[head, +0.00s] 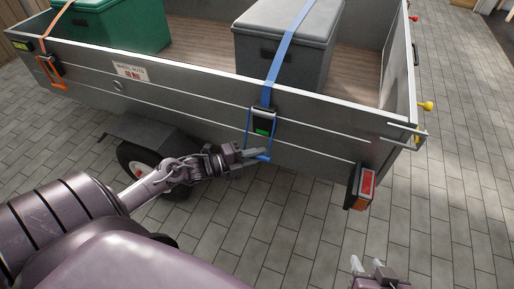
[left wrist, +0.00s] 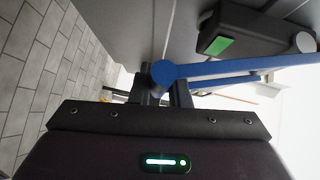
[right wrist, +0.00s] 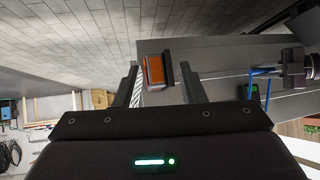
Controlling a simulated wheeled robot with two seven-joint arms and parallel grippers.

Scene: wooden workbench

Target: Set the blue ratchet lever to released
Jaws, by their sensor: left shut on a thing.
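The blue ratchet (head: 264,121) sits on the trailer's side wall at the lower end of a blue strap (head: 283,50). It has a dark body with a green patch, which also shows in the left wrist view (left wrist: 219,46). Its blue lever (head: 247,135) hangs down along the wall, with the cross handle at the bottom. My left gripper (head: 256,154) is shut on the lever's blue handle (left wrist: 163,73). My right gripper (head: 374,268) is open and empty, away from the ratchet at the lower right; its two fingers stand apart in the right wrist view (right wrist: 159,85).
The grey trailer (head: 190,92) holds a green box (head: 125,25) and a grey box (head: 285,48). An orange strap with an orange ratchet (head: 52,75) is at the left. A tail light (head: 362,187) juts out at the right corner. Paved floor is clear in front.

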